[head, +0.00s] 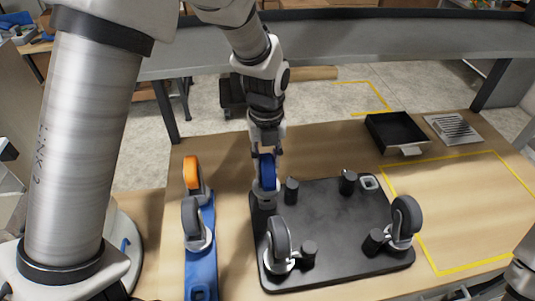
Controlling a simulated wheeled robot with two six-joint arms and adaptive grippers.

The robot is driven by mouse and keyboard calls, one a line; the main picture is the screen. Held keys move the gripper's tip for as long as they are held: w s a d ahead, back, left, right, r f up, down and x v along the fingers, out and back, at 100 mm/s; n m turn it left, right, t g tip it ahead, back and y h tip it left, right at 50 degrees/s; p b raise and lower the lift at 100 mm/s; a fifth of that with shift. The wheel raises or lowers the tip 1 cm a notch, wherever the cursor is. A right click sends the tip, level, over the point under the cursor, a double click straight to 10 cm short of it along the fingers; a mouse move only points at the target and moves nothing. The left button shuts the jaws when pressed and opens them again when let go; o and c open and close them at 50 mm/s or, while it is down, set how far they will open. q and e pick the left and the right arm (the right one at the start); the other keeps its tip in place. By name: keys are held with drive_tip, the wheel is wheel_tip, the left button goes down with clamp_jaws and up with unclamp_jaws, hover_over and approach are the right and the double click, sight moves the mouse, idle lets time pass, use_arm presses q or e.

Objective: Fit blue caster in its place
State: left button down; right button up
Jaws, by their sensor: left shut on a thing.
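The blue caster (268,170) is upright at the far left corner of the black plate (335,225). My left gripper (266,150) comes down from above and is shut on the blue caster. The caster's lower part is at the black block (263,204) on that corner; I cannot tell whether it is seated or just above. Two grey casters stand on the plate, one at the near left (279,238) and one at the right (405,218). A pale square fitting (369,182) shows at the far right corner. My right gripper is not in view.
A blue rack (202,262) left of the plate holds an orange caster (192,172) and a grey caster (192,217). Black posts (347,182) stand on the plate. A black tray (396,132) and a slotted metal plate (452,128) lie at the back right. The yellow-outlined area (465,205) is clear.

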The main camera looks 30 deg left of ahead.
use_arm(q)
drive_tip(key=shift+w+f, duration=0.4)
drive_tip(key=shift+w, duration=0.15)
drive_tip(key=shift+s+r, duration=0.3)
drive_tip(key=shift+s, duration=0.2)
drive_tip(key=shift+w+f, duration=0.15)
drive_tip(key=shift+w, duration=0.2)
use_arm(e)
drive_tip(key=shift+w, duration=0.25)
use_arm(q)
drive_tip(key=shift+s, duration=0.2)
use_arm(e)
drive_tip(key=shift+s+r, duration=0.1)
use_arm(q)
drive_tip(key=shift+w+f, duration=0.1)
drive_tip(key=shift+f, duration=0.15)
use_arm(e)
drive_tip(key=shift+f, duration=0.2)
use_arm(q)
drive_tip(key=shift+f+b, duration=0.8)
drive_tip(key=shift+f, duration=0.85)
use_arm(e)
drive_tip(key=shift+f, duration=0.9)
use_arm(q)
drive_tip(key=c, duration=0.8)
unclamp_jaws()
drive_tip(key=shift+o, duration=0.2)
